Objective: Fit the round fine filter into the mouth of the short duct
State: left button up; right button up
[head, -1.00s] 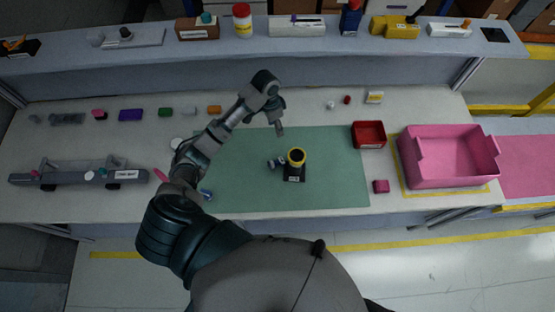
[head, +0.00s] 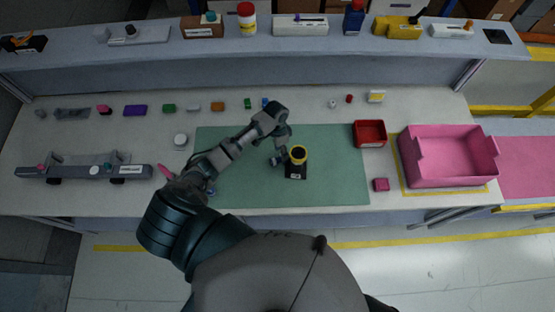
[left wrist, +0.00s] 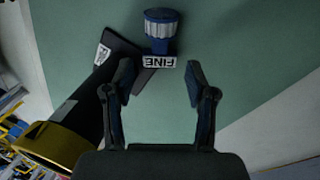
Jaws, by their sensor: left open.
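The round fine filter (left wrist: 160,30), with a ribbed grey and blue head and a white tag reading FINE, lies on the green mat just beyond my fingertips in the left wrist view. It shows small in the head view (head: 276,161). The short duct (head: 298,155) stands beside it on a dark base, its dark mouth ringed in yellow. Its yellow rim fills the lower left of the left wrist view (left wrist: 55,148). My left gripper (left wrist: 159,76) is open and empty, its fingers pointing at the filter's tag end. My right gripper is not in view.
The green mat (head: 335,185) is mostly clear. A red tray (head: 369,134) and a large pink bin (head: 450,174) stand to the right. A grey rail assembly (head: 80,171) lies at the left. Small parts line the back, below a loaded shelf (head: 250,48).

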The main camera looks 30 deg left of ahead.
aim_at(278, 160)
pick_arm(q)
jog(key=x, duration=0.3)
jog(key=shift+d+f, duration=0.2)
jog(key=shift+f, duration=0.2)
jog(key=shift+a, duration=0.15)
jog(key=c, duration=0.7)
